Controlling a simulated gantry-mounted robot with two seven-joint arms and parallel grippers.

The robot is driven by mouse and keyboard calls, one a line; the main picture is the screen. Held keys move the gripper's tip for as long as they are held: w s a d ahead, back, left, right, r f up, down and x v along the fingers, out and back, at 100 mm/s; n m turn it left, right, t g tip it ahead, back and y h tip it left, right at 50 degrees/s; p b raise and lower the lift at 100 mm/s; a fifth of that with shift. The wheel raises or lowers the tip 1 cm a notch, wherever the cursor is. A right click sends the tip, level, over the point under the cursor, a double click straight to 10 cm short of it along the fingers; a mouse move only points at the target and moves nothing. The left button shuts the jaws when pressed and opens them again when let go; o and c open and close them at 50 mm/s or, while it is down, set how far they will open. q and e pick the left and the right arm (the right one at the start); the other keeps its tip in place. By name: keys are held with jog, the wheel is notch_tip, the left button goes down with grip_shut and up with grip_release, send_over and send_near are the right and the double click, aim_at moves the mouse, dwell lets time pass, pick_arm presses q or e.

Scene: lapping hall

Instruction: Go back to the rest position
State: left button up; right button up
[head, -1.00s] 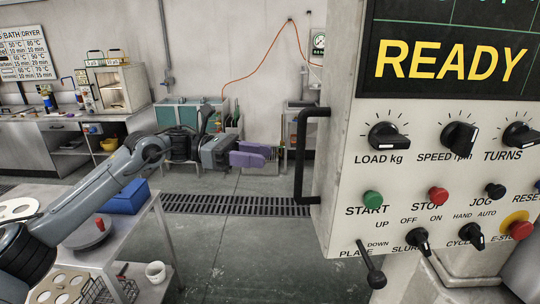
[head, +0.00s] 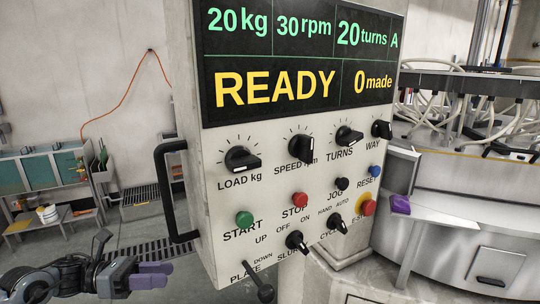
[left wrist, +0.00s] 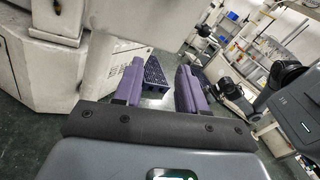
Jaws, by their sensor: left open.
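My left gripper (head: 153,275) is at the lower left of the head view, left of the control panel (head: 215,185) and clear of it. In the left wrist view, the left gripper's (left wrist: 158,86) two purple fingers stand apart with nothing between them. A small purple piece (head: 400,204), coloured like my gripper fingers, shows at the panel's right edge. It may be part of my right gripper; the panel hides the rest.
The panel's display (head: 275,85) reads READY, 20 kg, 30 rpm, 20 turns and 0 made. A black handle (head: 163,195) sticks out on its left, and a plate lever (head: 262,285) hangs below. A machine with hoses (head: 465,85) stands right. Open floor lies left.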

pick_arm(q)
jog(key=s+d+f+n+t+h, duration=0.1)
jog(key=s+d+f+n+t, duration=0.2)
jog(key=s+d+f+n, duration=0.7)
jog(key=s+d+f+n+t+h, duration=0.1)
jog(key=s+d+f+n+t, duration=0.25)
jog(key=s+d+f, duration=1.1)
jog(key=a+f+n+y, duration=0.2)
jog(key=a+n+y, duration=0.65)
jog(key=n, duration=0.45)
jog(key=a+f+n+y, duration=0.2)
jog(key=a+n+y, duration=0.6)
jog(key=n, duration=0.4)
jog(key=s+a+f+n+g+y, duration=0.1)
jog(key=s+a+n+g+y, duration=0.3)
jog(key=s+n, duration=0.35)
notch_tip(320, 180, up, 38)
jog(key=s+g+h+p, duration=0.1)
jog(key=p, duration=3.8)
jog(key=shift+f+n+g, duration=0.25)
jog(key=shift+n+g, duration=0.05)
jog(key=shift+g, duration=0.05)
